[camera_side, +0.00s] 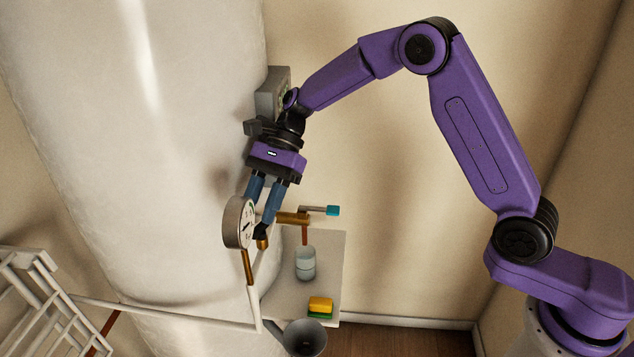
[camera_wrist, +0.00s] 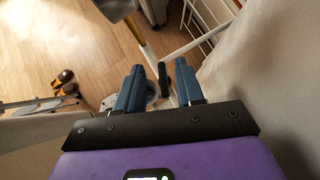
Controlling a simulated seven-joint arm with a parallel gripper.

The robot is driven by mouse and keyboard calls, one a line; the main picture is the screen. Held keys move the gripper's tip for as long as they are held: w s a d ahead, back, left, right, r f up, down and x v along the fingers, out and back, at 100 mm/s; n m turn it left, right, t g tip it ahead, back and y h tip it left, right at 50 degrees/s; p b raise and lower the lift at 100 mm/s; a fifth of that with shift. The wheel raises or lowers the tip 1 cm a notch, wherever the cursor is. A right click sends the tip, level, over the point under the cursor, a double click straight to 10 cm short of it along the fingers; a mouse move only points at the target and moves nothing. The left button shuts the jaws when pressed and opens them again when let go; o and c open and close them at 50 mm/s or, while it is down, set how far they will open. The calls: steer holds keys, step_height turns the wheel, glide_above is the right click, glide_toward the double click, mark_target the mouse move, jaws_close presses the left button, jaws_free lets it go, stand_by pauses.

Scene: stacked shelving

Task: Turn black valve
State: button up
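The black valve handle (camera_wrist: 164,78) shows in the wrist view as a short dark bar between my fingertips, with gaps to both fingers. In the side view the black valve (camera_side: 260,230) is a small dark piece beside a brass fitting, partly hidden by the fingers. My gripper (camera_side: 262,212) points down at it with two blue fingers spread apart. In the wrist view my gripper (camera_wrist: 159,72) is open and holds nothing. Whether a finger touches the handle, I cannot tell.
A round gauge (camera_side: 238,222) on a brass stem stands close left of my fingers, by the large white tank (camera_side: 150,150). A tap with a teal handle (camera_side: 333,210), a cup (camera_side: 305,264), a sponge (camera_side: 320,304) and a grey funnel (camera_side: 303,338) are nearby. A white rack (camera_side: 40,300) stands left.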

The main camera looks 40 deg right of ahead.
steer(key=s+d+r, duration=0.7)
steer(key=s+r, duration=0.3)
steer(key=s, duration=0.2)
steer(key=shift+o, duration=0.3)
steer(key=shift+s, duration=0.1)
